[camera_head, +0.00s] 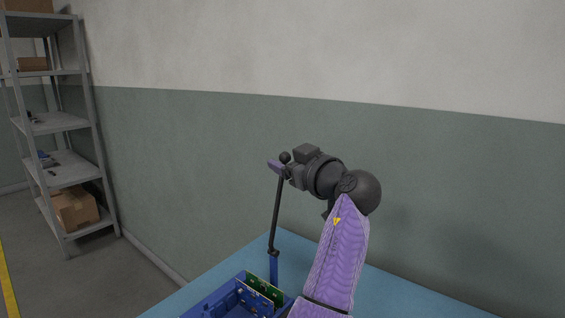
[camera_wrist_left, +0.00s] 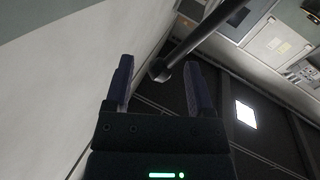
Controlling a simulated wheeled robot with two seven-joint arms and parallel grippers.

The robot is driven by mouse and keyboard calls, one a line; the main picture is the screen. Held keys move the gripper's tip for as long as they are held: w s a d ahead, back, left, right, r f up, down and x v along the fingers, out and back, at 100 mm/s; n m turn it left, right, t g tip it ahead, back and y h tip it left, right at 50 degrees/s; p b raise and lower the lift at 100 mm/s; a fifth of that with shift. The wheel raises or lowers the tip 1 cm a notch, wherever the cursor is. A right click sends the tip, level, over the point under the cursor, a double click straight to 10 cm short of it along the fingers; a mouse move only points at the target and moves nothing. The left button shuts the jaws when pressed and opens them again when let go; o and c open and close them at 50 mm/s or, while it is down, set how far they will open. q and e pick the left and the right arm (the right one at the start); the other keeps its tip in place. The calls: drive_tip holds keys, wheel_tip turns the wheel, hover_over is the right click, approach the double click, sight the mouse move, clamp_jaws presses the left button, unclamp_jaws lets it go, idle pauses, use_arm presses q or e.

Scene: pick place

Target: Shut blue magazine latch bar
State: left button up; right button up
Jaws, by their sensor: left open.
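The blue magazine (camera_head: 222,300) stands on the blue table, partly cut off by the lower frame edge. Its latch bar (camera_head: 276,215) is a dark rod standing nearly upright from a blue post (camera_head: 273,268), with a round knob (camera_head: 285,157) on top. My left gripper (camera_head: 278,166) is open at the knob, at the upper end of the bar. In the left wrist view the rod (camera_wrist_left: 212,35) slants in from the top, and its knob end (camera_wrist_left: 160,70) appears between the two open fingers. I cannot tell whether the fingers touch it.
Green circuit boards (camera_head: 264,288) stand in the magazine. The blue table top (camera_head: 400,296) is bare to the right of my purple-sleeved arm. A wall stands close behind the table. A grey shelf (camera_head: 68,170) with boxes stands far left.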

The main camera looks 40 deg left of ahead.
use_arm(q)
drive_tip(key=x, duration=0.3)
drive_tip(key=shift+a, duration=0.2)
clamp_jaws()
idle(1.2)
